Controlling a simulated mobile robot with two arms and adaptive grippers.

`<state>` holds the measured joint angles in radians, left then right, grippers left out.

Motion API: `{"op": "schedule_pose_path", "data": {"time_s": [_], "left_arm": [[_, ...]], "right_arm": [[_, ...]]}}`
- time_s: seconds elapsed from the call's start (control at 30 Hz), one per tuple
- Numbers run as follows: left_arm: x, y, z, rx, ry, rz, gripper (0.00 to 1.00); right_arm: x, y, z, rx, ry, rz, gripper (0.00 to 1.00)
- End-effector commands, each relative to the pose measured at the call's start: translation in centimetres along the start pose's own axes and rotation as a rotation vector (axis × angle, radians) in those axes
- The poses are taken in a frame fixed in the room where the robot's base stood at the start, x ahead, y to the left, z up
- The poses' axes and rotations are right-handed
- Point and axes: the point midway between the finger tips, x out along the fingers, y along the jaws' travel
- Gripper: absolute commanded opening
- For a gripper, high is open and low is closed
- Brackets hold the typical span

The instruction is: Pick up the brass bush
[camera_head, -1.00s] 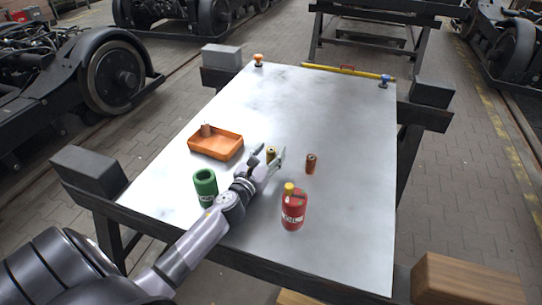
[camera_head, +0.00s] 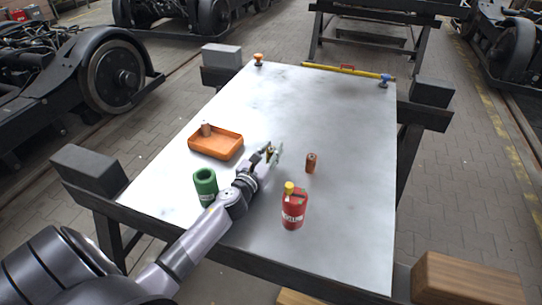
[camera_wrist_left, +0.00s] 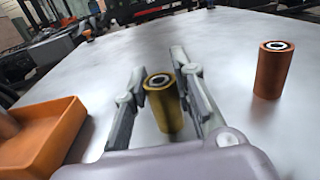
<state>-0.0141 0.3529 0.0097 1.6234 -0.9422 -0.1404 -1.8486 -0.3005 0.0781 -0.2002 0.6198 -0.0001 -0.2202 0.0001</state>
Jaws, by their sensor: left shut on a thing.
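The brass bush (camera_wrist_left: 164,104) is a yellow-brown hollow cylinder, upright between the two fingers of my left gripper in the left wrist view. My left gripper (camera_head: 271,153) is shut on it in the middle of the table; in the head view the fingers hide most of the bush (camera_head: 269,155). Whether the bush touches the table is hard to tell. A copper-coloured bush (camera_head: 311,163) stands upright to the right of the gripper, apart from it; it also shows in the left wrist view (camera_wrist_left: 269,72). My right gripper is not in view.
An orange tray (camera_head: 209,155) holding a brownish cylinder (camera_head: 206,129) lies to the left. A green cylinder (camera_head: 205,185) and a red oil bottle (camera_head: 293,209) stand nearer. A yellow level (camera_head: 345,72) and two knobs lie at the far edge. The table's right side is clear.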

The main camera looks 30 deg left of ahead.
Motion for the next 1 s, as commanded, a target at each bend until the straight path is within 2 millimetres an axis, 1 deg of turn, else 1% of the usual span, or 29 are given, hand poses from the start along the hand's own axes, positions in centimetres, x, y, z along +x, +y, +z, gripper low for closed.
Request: {"op": "schedule_pose_path", "data": {"time_s": [0.03,0.1,0.4,0.57,0.67,0.77,0.83,1.0], "left_arm": [[0.0,0.0,0.0,0.0,0.0,0.0,0.04],[0.0,0.0,0.0,0.0,0.0,0.0,0.0],[0.0,0.0,0.1,0.0,-0.001,0.0,0.0],[0.0,0.1,1.1,0.002,-0.002,0.0,0.0],[0.0,0.1,2.5,0.004,-0.003,-0.001,0.0],[0.1,0.1,4.9,0.007,-0.005,-0.003,0.0],[0.0,0.1,7.2,0.009,-0.005,-0.003,0.0],[0.0,0.0,12.2,0.008,-0.005,-0.004,0.0]], "right_arm": [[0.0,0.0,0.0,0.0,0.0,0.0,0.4],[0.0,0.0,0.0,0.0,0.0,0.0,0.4],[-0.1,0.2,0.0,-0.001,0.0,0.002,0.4],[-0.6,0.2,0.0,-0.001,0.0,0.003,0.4],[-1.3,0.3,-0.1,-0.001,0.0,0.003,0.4],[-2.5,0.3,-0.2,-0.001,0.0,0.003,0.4],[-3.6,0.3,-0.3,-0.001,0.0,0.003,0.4],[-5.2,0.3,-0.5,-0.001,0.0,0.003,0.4]]}}
